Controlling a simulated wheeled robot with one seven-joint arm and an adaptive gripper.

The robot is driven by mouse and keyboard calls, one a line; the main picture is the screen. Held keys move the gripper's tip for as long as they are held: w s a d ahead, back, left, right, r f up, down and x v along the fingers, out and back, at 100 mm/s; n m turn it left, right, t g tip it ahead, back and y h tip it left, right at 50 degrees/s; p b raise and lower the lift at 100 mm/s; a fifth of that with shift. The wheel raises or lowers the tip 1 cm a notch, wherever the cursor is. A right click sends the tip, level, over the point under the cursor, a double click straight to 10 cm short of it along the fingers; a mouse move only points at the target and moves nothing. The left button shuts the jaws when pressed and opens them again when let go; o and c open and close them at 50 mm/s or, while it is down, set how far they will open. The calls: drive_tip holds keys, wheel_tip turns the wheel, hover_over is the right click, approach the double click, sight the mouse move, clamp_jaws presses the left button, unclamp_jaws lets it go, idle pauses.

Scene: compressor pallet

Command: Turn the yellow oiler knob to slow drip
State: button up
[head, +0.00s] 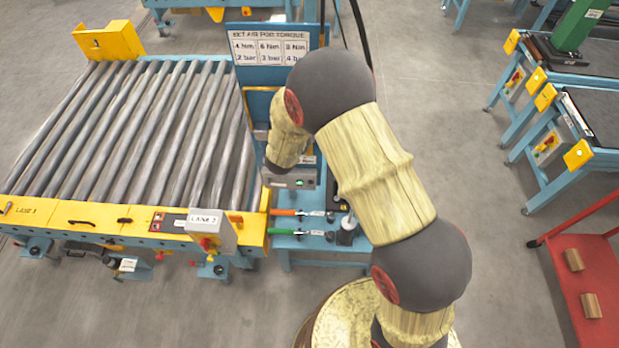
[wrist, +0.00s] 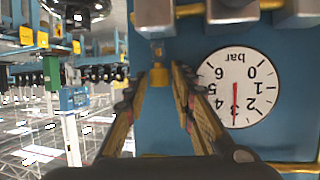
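In the wrist view, the small yellow oiler knob (wrist: 159,78) sits below a metal fitting on a blue panel (wrist: 160,130). My gripper (wrist: 160,75) is open, with one finger on each side of the knob. A gap shows between the knob and the right finger; the left finger is closer, and I cannot tell if it touches. In the head view my arm reaches over the blue stand, and the knob and my fingertips cannot be made out there.
A round white pressure gauge (wrist: 237,87) is right of the fingers, upside down, its needle near 3. Grey metal blocks (wrist: 232,10) line the top of the panel. In the head view, a roller conveyor (head: 130,120) stands left, and a red cart (head: 585,290) stands right.

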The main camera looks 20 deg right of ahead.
drive_tip(key=shift+s+d+n+t+y+b, duration=0.2)
drive_tip(key=shift+n+t+y+b, duration=0.3)
drive_tip(key=shift+n+y, duration=0.5)
drive_tip(key=shift+d+n+y, duration=0.2)
drive_tip(key=shift+n+y, duration=0.6)
drive_tip(key=shift+d+r+n+t+y+p, duration=0.1)
drive_tip(key=shift+d+n+t+y+p, duration=0.1)
drive_tip(key=shift+n+y+p, duration=0.6)
drive_tip(key=shift+d+n+t+y+p, duration=0.1)
drive_tip(key=shift+n+t+y+p, duration=0.1)
drive_tip(key=shift+n+y+p, duration=0.6)
drive_tip(key=shift+y+p, duration=0.4)
drive_tip(key=shift+p, duration=0.2)
